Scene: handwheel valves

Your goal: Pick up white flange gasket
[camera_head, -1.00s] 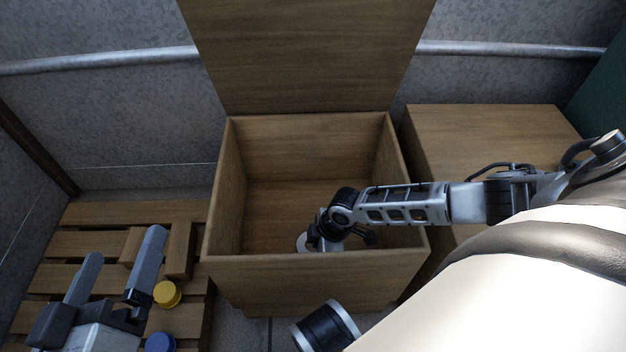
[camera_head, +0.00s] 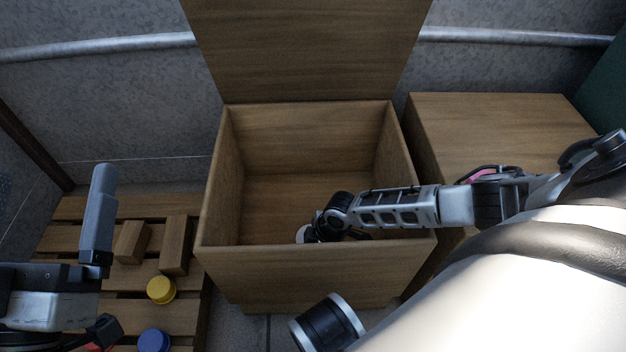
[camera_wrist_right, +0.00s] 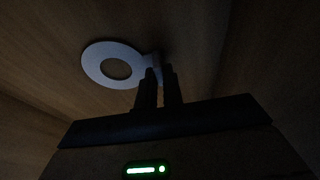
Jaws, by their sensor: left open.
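The white flange gasket (camera_wrist_right: 105,66), a flat ring with a small tab, lies on the wooden floor of the open box. In the head view only a small white part of it (camera_head: 303,234) shows beside my right gripper (camera_head: 325,236), which is down inside the box. In the right wrist view my right gripper's two fingers (camera_wrist_right: 160,72) are close together at the gasket's tab, with a narrow gap between them. Whether they grip the tab is too dark to tell. My left gripper (camera_head: 100,265) is open and empty at the lower left, over the pallet.
The open wooden box (camera_head: 320,275) has walls around my right gripper and a raised lid (camera_head: 310,50). A closed wooden box (camera_head: 490,125) stands to its right. The slatted pallet (camera_head: 60,235) at left holds wooden blocks (camera_head: 174,245), a yellow cap (camera_head: 161,289) and a blue cap (camera_head: 154,341).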

